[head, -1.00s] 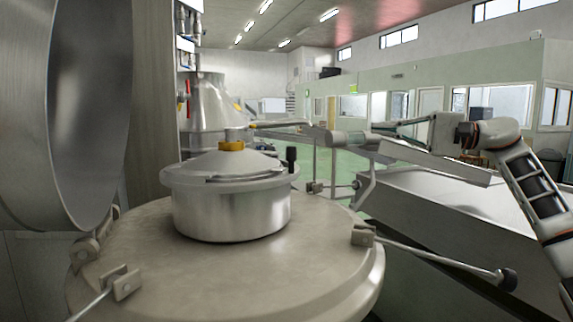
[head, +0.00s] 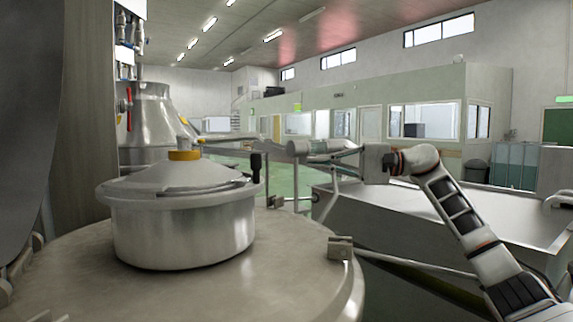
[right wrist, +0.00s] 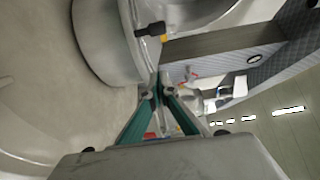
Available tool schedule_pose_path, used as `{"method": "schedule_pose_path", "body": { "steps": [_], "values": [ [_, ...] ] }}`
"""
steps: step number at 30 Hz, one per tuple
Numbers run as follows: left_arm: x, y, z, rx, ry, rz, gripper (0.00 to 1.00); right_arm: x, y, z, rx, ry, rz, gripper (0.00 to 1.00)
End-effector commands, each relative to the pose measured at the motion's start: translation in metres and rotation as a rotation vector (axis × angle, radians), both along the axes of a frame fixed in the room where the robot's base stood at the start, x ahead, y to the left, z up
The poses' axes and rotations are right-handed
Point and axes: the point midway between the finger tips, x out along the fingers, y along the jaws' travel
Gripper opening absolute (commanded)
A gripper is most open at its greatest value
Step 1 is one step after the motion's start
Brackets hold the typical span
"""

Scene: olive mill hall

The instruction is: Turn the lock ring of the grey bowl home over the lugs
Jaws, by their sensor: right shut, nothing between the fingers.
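The grey bowl (head: 185,233) is a steel pot with a conical lid, standing on a large round steel lid (head: 230,290) in the head view. Its lock ring (head: 190,196) runs around the rim, with an upright black handle (head: 256,167) on the right side. A yellow collar (head: 184,155) circles the lid's top knob. I cannot make out the lugs. My right gripper (head: 292,148) reaches in from the right, shut and empty, apart from the handle. In the right wrist view its teal fingers (right wrist: 158,92) meet below the handle (right wrist: 150,30), beside the bowl (right wrist: 105,40). My left gripper is out of view.
A clamp bracket (head: 340,248) sits on the large lid's right edge. A steel trough (head: 430,215) stands to the right, under my right arm. A dark steel disc (head: 25,100) fills the left edge. A conical steel vessel (head: 152,115) stands behind the bowl.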

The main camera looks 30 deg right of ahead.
Motion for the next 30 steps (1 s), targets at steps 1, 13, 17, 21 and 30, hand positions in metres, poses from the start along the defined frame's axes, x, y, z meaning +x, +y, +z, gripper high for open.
{"method": "schedule_pose_path", "body": {
  "steps": [1, 13, 17, 21, 30],
  "values": [
    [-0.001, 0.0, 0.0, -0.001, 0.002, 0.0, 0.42, 0.002, 0.004, 0.001, 0.001, -0.001, 0.002, 0.0],
    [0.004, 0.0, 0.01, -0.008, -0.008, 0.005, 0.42, 0.046, 0.062, 0.003, 0.003, -0.003, 0.005, 0.0],
    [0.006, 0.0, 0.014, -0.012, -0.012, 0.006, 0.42, 0.06, 0.081, 0.003, 0.0, -0.003, 0.004, 0.0],
    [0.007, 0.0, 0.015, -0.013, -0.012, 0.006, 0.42, 0.047, 0.093, 0.0, -0.003, -0.002, 0.002, 0.0],
    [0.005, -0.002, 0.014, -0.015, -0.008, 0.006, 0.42, 0.035, 0.107, 0.0, 0.0, 0.0, 0.0, 0.0]
  ]
}}
